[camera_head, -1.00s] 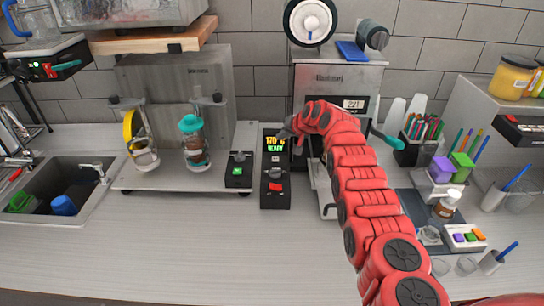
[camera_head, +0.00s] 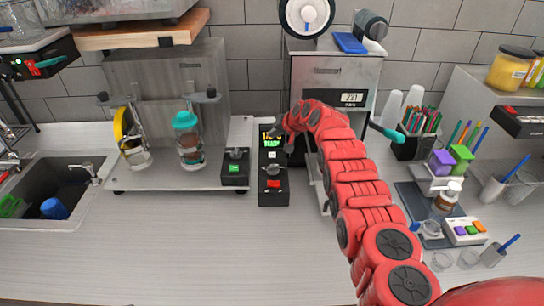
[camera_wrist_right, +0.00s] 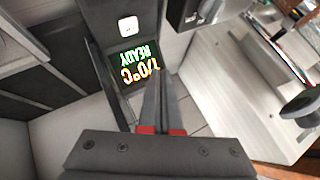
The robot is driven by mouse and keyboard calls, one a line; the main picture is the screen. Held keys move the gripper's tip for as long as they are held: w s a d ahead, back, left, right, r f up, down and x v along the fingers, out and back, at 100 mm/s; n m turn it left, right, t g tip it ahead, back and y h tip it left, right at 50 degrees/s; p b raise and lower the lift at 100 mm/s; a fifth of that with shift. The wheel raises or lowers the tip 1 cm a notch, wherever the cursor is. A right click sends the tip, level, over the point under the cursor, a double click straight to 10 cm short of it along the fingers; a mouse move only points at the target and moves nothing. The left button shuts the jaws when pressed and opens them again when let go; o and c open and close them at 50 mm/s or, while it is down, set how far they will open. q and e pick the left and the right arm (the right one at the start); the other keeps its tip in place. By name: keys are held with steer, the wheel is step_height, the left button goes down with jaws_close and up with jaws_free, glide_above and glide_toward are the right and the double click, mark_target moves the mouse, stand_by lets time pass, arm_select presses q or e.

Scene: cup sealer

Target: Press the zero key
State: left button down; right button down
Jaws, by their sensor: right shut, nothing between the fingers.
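A slim black control box (camera_head: 273,192) stands on the counter with a lit display (camera_head: 270,138), a grey knob and a red switch. In the right wrist view the display (camera_wrist_right: 138,68) shows upside down and reads 170°C READY. A small white key (camera_wrist_right: 128,27) sits beyond it; its marking is too small to read, so I cannot tell whether it is the zero key. My right gripper (camera_head: 279,131) is at the far end of this box, over the display. In the right wrist view its fingers (camera_wrist_right: 158,78) are together and empty, overlapping the display's edge. Contact cannot be judged.
The grey sealing machine (camera_head: 330,85) with a small screen (camera_head: 352,98) stands just right of the box, partly behind my arm. A smaller black switch box (camera_head: 235,172) and a glass dispenser with a teal lid (camera_head: 186,120) are left. The front counter is clear.

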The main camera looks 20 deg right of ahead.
mark_target(274, 156)
step_height(274, 156, down, 6)
steer(key=b, duration=0.4)
steer(key=shift+f, duration=0.1)
steer(key=shift+s, duration=0.1)
stand_by(1.6)
steer(key=shift+f+b, duration=0.3)
steer(key=shift+b, duration=0.2)
steer(key=shift+f+b, duration=0.5)
stand_by(0.4)
steer(key=shift+r, duration=0.1)
steer(key=shift+r+p, duration=0.45)
steer(key=shift+r, duration=0.35)
